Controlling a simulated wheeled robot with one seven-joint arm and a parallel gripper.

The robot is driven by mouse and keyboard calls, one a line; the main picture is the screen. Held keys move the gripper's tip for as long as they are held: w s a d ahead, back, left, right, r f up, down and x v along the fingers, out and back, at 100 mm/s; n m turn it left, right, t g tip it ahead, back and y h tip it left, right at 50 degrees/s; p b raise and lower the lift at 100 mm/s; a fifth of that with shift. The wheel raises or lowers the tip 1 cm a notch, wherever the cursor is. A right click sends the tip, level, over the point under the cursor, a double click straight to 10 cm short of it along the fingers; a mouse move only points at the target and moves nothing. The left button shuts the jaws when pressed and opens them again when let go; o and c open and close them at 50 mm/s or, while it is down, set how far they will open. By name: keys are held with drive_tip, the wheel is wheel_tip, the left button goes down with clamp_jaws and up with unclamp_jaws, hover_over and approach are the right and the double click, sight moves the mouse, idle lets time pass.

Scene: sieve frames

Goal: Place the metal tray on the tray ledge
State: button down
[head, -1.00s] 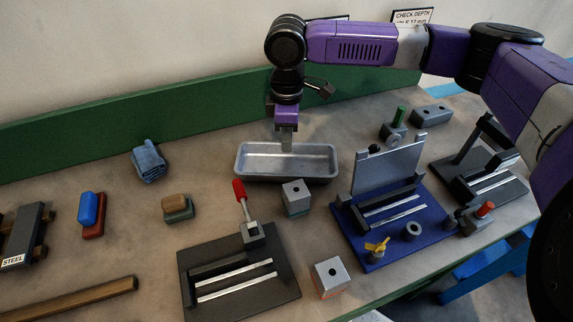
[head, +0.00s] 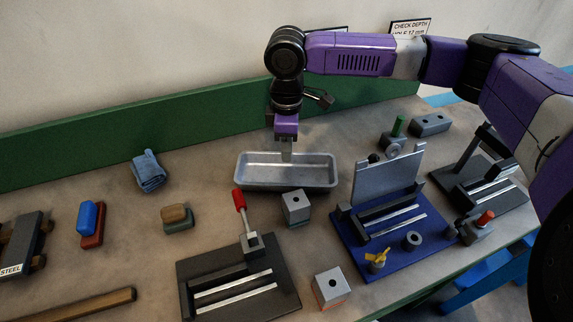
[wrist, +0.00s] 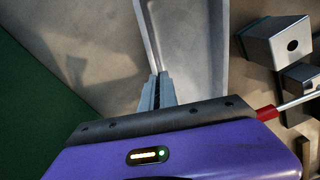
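The metal tray (head: 255,179) is a shallow grey rectangular pan near the back of the bench, level and seemingly resting on it. My gripper (head: 287,157) points down at the middle of its far wall. In the wrist view my gripper (wrist: 159,90) has its fingers close together on both sides of the thin tray wall (wrist: 150,35), so it looks shut on it. The tray's inside shows empty. I cannot make out which surface is the tray ledge.
A grey block with a hole (head: 295,208) stands just in front of the tray. A blue fixture (head: 380,262) with an upright plate is to the right, and a black fixture (head: 240,285) in front. A blue cloth (head: 148,171) lies left. A green board (head: 100,160) runs behind.

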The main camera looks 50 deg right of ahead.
wheel_tip(320, 180, up, 20)
idle(0.6)
